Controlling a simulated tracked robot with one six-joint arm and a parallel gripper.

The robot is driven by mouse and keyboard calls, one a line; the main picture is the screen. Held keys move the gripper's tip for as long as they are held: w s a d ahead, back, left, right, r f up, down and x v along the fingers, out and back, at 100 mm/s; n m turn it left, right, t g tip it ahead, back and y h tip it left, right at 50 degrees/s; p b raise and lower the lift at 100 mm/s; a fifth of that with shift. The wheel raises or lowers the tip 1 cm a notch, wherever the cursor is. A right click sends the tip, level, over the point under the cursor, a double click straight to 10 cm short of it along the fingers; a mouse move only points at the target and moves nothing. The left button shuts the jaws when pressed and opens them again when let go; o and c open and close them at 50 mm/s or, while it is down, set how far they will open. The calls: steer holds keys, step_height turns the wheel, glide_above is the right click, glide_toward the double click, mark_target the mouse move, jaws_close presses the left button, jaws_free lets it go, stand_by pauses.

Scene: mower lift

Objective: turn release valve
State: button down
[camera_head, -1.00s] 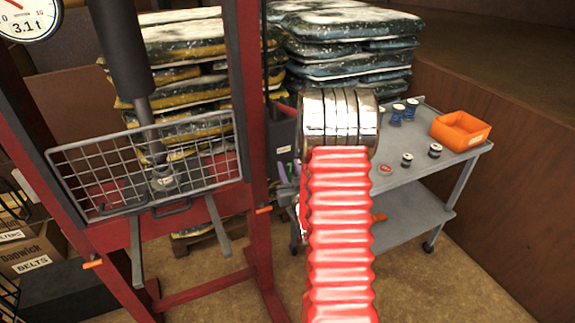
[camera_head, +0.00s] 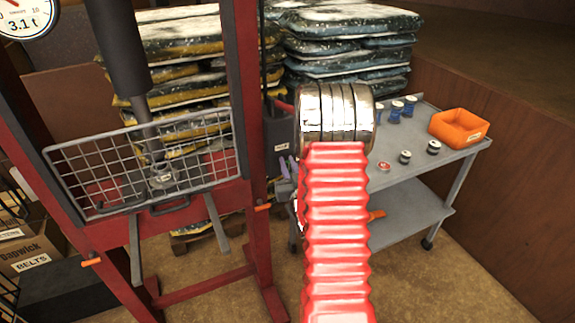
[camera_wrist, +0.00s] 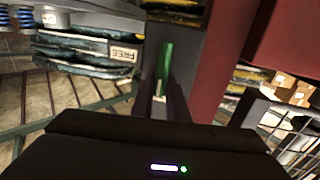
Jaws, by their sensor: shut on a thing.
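In the wrist view my gripper (camera_wrist: 160,98) is shut on a slim green bar (camera_wrist: 164,60) that stands between its two dark fingers. A small pale end shows near the fingertips. I cannot tell whether this green bar is the release valve's handle. The red press frame (camera_head: 250,150) stands left of my arm in the head view, and its red post also shows at the right of the wrist view. A dark labelled box (camera_head: 281,148) sits beside the right post.
A grey cart (camera_head: 440,165) at the right holds several spools and an orange bin (camera_head: 459,127). Stacked sacks (camera_head: 345,45) stand behind. A wire guard (camera_head: 145,165) crosses the press, and a gauge (camera_head: 25,15) reads 3.1 t. Open floor lies at the lower right.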

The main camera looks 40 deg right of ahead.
steer(key=shift+m, duration=0.4)
steer(key=shift+s+d+f+m+g+y, duration=0.15)
steer(key=shift+d+f+m+y, duration=0.4)
steer(key=shift+m, duration=1.9)
steer(key=shift+s+d+f+m+g+y, duration=0.15)
steer(key=shift+d+f+m+y, duration=0.4)
steer(key=shift+m, duration=1.85)
steer(key=shift+s+d+f+m+y, duration=0.2)
steer(key=shift+m+y, duration=0.6)
steer(key=shift+m, duration=1.65)
steer(key=shift+f, duration=0.1)
steer(key=c, duration=1.7)
jaws_free()
steer(key=shift+c, duration=0.2)
steer(key=shift+w, duration=0.1)
